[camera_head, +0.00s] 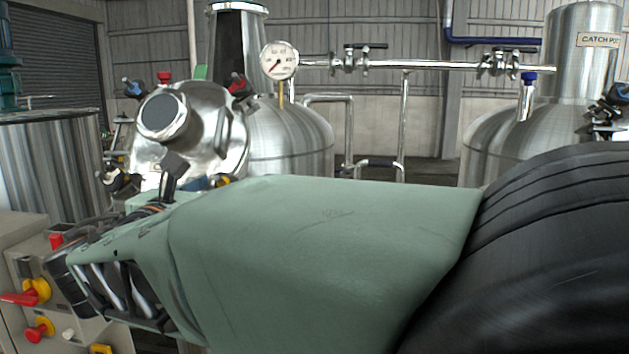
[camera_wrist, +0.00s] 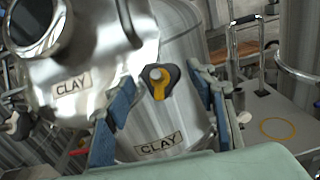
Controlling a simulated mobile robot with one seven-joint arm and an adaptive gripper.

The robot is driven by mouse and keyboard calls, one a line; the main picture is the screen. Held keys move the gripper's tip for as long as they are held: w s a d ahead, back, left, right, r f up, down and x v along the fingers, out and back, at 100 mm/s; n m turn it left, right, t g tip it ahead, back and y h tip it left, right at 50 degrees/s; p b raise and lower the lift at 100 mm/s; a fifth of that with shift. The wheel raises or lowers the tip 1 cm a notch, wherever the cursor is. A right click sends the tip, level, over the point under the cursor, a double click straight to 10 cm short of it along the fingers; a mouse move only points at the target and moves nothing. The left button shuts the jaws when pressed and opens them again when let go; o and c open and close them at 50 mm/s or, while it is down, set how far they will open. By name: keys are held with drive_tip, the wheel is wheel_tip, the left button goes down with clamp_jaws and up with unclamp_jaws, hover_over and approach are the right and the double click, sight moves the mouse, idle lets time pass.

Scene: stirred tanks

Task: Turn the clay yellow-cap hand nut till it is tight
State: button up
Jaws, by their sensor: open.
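The yellow-cap hand nut (camera_wrist: 157,80) shows in the wrist view as a dark knob with a yellow middle. It sits at the rim of the tank (camera_wrist: 183,45) labelled CLAY, beside its shiny lid (camera_wrist: 100,40). My gripper (camera_wrist: 161,82) is open, with one blue-padded finger on each side of the nut in the picture. Gaps show between the nut and both fingers, and I cannot tell the depth between them. In the head view a small yellow bit (camera_head: 223,181) shows at the lid's lower edge, above my green arm, which hides much of the tank.
Other clamp knobs, one red (camera_head: 239,86) and one blue (camera_head: 133,88), stand around the lid. A pressure gauge (camera_head: 279,61) and steel pipe (camera_head: 430,66) are behind. A control box (camera_head: 70,330) with red switches is at lower left. Another tank (camera_head: 510,130) stands right.

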drive_tip(key=shift+s, duration=0.1)
drive_tip(key=c, duration=1.2)
drive_tip(key=shift+o, duration=0.2)
